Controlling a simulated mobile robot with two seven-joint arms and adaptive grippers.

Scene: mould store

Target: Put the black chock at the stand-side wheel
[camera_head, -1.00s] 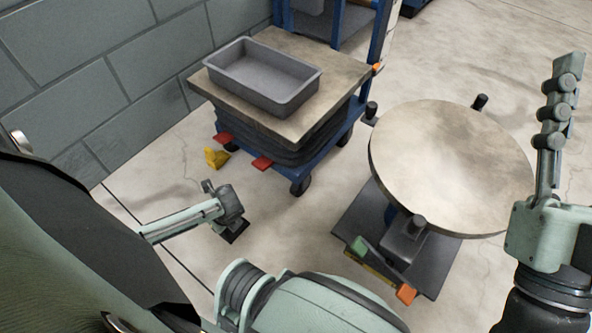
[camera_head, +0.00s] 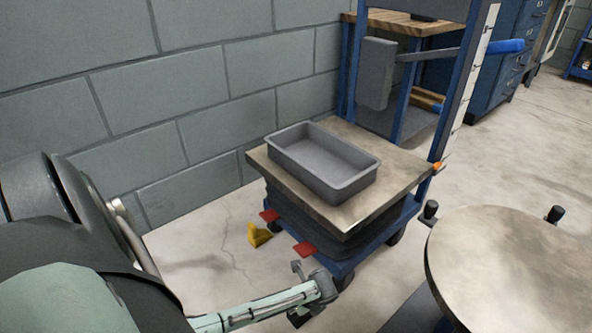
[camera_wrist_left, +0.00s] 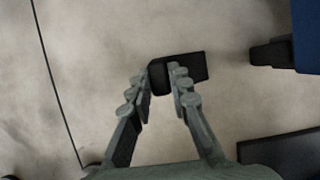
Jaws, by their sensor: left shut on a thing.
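My left gripper (camera_head: 318,290) is low over the floor in the head view, shut on the black chock (camera_head: 298,319). The left wrist view shows the chock (camera_wrist_left: 190,68) between the fingertips (camera_wrist_left: 163,82), sticking out to the right. I cannot tell whether it touches the floor. The trolley's near wheel (camera_head: 343,279) is just behind the gripper in the head view, partly hidden. In the left wrist view a dark wheel (camera_wrist_left: 268,54) stands right of the chock, with a gap of bare floor between them. My right gripper is out of view.
The blue lift trolley (camera_head: 372,243) carries a grey tray (camera_head: 345,188) and has red pedals (camera_head: 304,249). A yellow chock (camera_head: 258,235) lies by its left side. A round-topped stand (camera_head: 510,265) is at the right.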

